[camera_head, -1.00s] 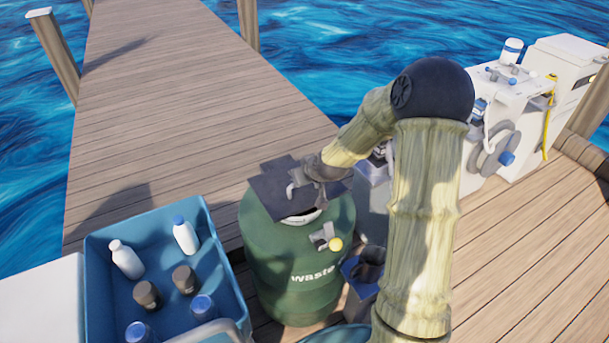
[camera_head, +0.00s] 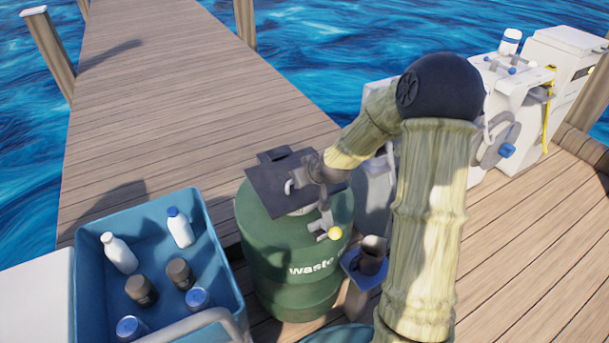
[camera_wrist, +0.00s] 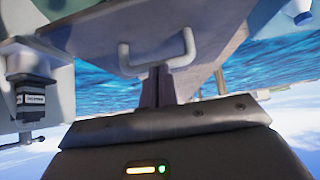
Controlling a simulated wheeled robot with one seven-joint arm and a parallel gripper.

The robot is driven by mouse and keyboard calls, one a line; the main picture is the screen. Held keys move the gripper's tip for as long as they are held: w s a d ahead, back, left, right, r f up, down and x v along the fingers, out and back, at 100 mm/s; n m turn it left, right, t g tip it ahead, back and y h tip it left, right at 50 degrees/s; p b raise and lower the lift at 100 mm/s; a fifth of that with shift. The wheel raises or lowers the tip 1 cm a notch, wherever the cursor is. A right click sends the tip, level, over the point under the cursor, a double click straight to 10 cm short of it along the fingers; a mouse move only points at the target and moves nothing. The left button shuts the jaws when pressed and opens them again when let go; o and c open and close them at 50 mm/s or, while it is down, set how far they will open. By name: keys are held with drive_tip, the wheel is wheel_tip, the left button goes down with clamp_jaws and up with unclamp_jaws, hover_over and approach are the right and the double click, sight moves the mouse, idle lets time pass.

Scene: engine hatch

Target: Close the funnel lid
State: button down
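The funnel lid (camera_head: 272,190) is a dark square plate over the top of the green waste drum (camera_head: 290,255), and it looks tilted. Its pale U-shaped handle (camera_head: 290,186) faces my gripper (camera_head: 316,172). In the wrist view the lid (camera_wrist: 95,30) fills the top, with the handle (camera_wrist: 160,70) hanging from it. My gripper (camera_wrist: 160,82) has its dark fingers close together, tips at the middle of the handle bar. I cannot tell whether they pinch the bar or only touch it. The funnel under the lid is mostly hidden.
A blue crate (camera_head: 215,250) with several bottles and jars stands at left. A blue holder with a dark cup (camera_head: 371,257) is right of the drum. White machinery (camera_head: 520,90) stands further right.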

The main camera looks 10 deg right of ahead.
drive_tip(key=shift+s+f+g, duration=0.2)
drive_tip(key=shift+s+f, duration=0.05)
drive_tip(key=shift+f, duration=0.25)
drive_tip(key=shift+s+f+g, duration=0.2)
drive_tip(key=shift+s+f, duration=0.05)
drive_tip(key=shift+f, duration=0.2)
wheel_tip(320, 180, up, 5)
drive_tip(key=w+p, duration=0.2)
drive_tip(key=p, duration=0.2)
drive_tip(key=s+d, duration=0.2)
drive_tip(key=s, duration=0.7)
drive_tip(key=shift+s+d+f+t, duration=0.25)
drive_tip(key=shift+s+f+t, duration=0.1)
drive_tip(key=shift+s+t, duration=0.05)
drive_tip(key=s+a+r+m+g+h, duration=0.1)
drive_tip(key=s+r+m+g, duration=0.15)
drive_tip(key=s, duration=0.55)
drive_tip(key=s+a+r+m+g+h, duration=0.1)
drive_tip(key=s+r+g, duration=0.25)
drive_tip(key=s, duration=0.45)
drive_tip(key=w+p+v, duration=0.2)
drive_tip(key=p+v, duration=0.8)
drive_tip(key=p, duration=0.1)
drive_tip(key=w+r+p+v, duration=0.1)
drive_tip(key=w+p+v, duration=0.1)
drive_tip(key=p+v, duration=0.8)
drive_tip(key=shift+w+r+p, duration=0.35)
drive_tip(key=shift+w+r, duration=0.1)
